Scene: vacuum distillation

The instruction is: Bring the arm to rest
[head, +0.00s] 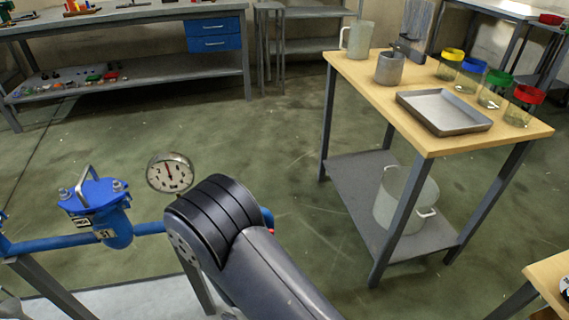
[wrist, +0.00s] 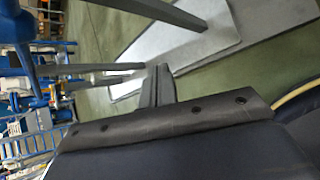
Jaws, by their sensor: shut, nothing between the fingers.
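My arm (head: 245,250) rises from the bottom of the head view and bends at a dark rounded joint. My gripper does not show in the head view. In the wrist view my gripper (wrist: 160,72) shows as two narrow grey fingers close together. It is shut and holds nothing. The fingers point toward the floor and a pale plate, and I see nothing touching them.
Left of my arm are a blue filter housing (head: 98,208) on blue pipe and a pressure gauge (head: 169,173). A wooden-topped table (head: 376,101) with a metal tray (head: 444,111) and jars stands right. A workbench (head: 125,17) is behind. Green floor lies open between.

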